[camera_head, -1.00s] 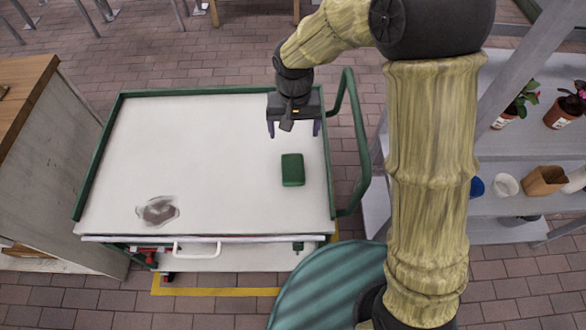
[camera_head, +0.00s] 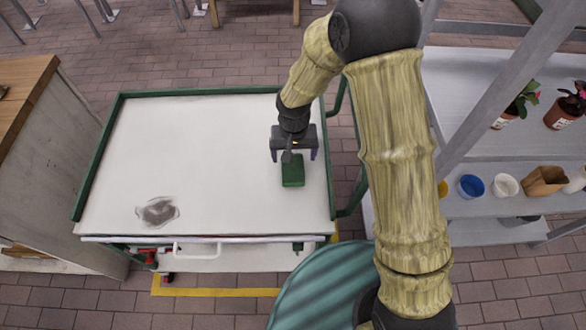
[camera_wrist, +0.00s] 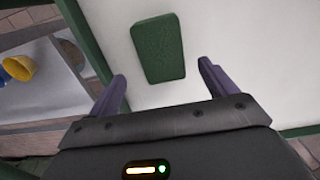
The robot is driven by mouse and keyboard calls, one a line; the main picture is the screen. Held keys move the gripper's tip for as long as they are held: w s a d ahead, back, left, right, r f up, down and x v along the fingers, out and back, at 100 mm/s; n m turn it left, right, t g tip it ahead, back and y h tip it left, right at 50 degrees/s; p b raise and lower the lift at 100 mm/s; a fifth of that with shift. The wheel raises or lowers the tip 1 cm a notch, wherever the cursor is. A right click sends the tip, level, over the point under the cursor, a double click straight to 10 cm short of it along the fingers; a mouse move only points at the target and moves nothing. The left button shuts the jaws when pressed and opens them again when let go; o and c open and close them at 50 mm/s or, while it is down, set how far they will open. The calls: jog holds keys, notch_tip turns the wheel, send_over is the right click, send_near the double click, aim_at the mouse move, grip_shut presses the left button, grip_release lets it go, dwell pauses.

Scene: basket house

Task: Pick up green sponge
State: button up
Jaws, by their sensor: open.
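The green sponge (camera_head: 293,173) lies flat on the white top of the cart (camera_head: 200,130), towards its right side. My gripper (camera_head: 293,157) is open and empty, with its fingers pointing down at the far end of the sponge. In the wrist view the sponge (camera_wrist: 158,48) shows whole, beyond and between the two purple fingertips (camera_wrist: 163,70). The fingers do not touch it there. The exact height of the gripper above the cart top is hard to tell.
The cart has a raised green rim (camera_head: 97,155) and a handle at its right. A dark smudge (camera_head: 158,211) marks its front left. A grey shelf (camera_head: 500,207) with pots and cups stands to the right. A wooden cabinet (camera_head: 40,140) stands left. Most of the cart top is clear.

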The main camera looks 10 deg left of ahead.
aim_at(293, 166)
jog(key=shift+s+a+f, duration=0.1)
jog(key=shift+s+f, duration=0.05)
jog(key=shift+f, duration=2.45)
jog(key=c, duration=1.1)
